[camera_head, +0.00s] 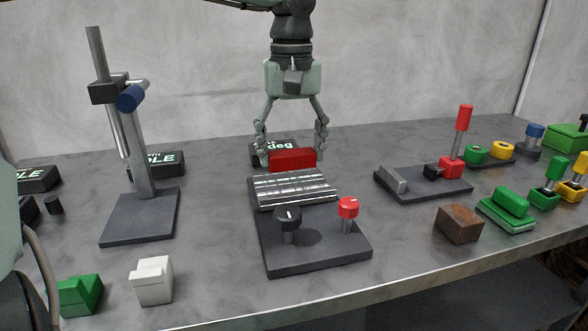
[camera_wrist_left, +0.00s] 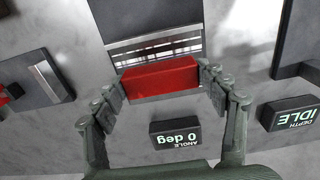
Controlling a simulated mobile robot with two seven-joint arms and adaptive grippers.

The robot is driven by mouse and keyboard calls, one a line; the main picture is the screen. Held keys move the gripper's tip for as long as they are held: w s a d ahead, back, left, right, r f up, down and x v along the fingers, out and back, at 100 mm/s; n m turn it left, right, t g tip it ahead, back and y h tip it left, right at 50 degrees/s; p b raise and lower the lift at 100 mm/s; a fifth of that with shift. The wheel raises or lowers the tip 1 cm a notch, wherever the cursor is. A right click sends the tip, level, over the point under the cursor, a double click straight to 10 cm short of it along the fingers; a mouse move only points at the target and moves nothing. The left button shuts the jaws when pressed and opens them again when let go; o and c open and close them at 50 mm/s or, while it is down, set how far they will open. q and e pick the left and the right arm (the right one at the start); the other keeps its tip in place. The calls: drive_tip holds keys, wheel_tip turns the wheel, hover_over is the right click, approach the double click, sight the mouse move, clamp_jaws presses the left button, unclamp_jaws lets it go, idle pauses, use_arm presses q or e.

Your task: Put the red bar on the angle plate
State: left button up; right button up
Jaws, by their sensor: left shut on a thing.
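The red bar (camera_head: 292,159) is between the fingers of my left gripper (camera_head: 291,150), which is shut on it at its two ends. The bar lies crosswise at the back edge of the grooved silver angle plate (camera_head: 295,189); I cannot tell whether it touches the plate. In the left wrist view the red bar (camera_wrist_left: 160,77) spans between the fingertips of my left gripper (camera_wrist_left: 163,84) and hides part of the angle plate (camera_wrist_left: 155,48). My right gripper is not in view.
A dark base with a black knob (camera_head: 288,217) and a red knob (camera_head: 348,207) stands in front of the plate. An angle display (camera_wrist_left: 175,134) reads 0 deg. A post stand (camera_head: 140,215) is left; a red-handled fixture (camera_head: 425,184) and brown block (camera_head: 459,223) are right.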

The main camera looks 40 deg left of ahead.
sight(294, 167)
use_arm(q)
drive_tip(key=shift+w+d+f, duration=0.1)
drive_tip(key=shift+d+f, duration=0.1)
drive_tip(key=shift+f, duration=0.1)
wheel_tip(294, 167, down, 4)
drive_tip(key=shift+r, duration=0.2)
drive_tip(key=o, duration=1.3)
drive_tip(key=shift+f, duration=0.1)
drive_tip(key=shift+c, duration=0.2)
drive_tip(key=shift+o, duration=2.2)
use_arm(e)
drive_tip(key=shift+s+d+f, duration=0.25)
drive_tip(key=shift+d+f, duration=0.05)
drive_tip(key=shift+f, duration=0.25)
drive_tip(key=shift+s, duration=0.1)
